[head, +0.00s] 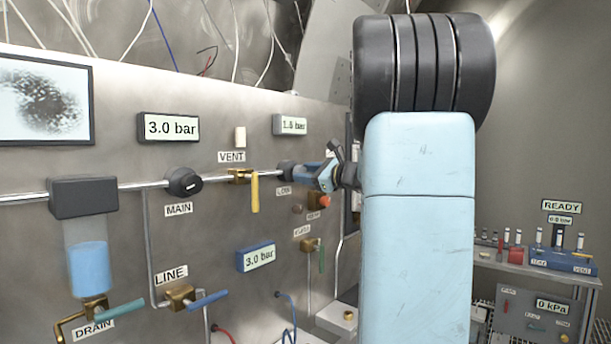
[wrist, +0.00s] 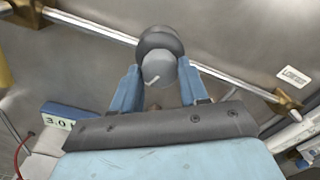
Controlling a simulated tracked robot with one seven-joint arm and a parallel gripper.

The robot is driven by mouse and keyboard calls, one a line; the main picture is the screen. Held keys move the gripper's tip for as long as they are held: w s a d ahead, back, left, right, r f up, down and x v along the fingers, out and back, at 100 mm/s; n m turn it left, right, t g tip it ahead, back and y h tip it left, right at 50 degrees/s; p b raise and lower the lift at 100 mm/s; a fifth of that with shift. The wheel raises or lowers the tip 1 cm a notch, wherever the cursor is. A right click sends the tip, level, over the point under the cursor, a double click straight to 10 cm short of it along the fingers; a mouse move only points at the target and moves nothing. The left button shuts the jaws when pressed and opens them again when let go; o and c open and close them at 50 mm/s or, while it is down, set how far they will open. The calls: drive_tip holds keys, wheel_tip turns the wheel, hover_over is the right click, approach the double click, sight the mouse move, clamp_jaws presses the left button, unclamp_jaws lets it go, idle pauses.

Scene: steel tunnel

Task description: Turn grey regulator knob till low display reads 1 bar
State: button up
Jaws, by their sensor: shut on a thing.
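The grey regulator knob (wrist: 158,70) faces the camera in the wrist view, with a white mark slanting on its face. My gripper (head: 310,174) reaches it from the right in the head view. Its two blue fingers lie on either side of the knob, shut on it. In the head view the fingers hide most of the knob; the dark regulator body shows at their left, above a label that appears to read LOW. The low display (head: 292,125), above the regulator, starts with 1; its last digit is small and looks like 0.
The VENT valve's yellow handle (head: 255,192) hangs down left of my gripper. The MAIN knob (head: 184,182) and the 3.0 bar display (head: 168,128) are farther left. A red-orange button (head: 325,201) sits close below my gripper. A bench (head: 515,262) stands at right.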

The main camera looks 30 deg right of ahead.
drive_tip(key=o, duration=1.1)
drive_tip(key=shift+a, duration=0.1)
drive_tip(key=shift+c, duration=0.2)
drive_tip(key=shift+s, duration=0.1)
drive_tip(key=v, duration=1.3)
drive_tip(key=shift+s, duration=0.3)
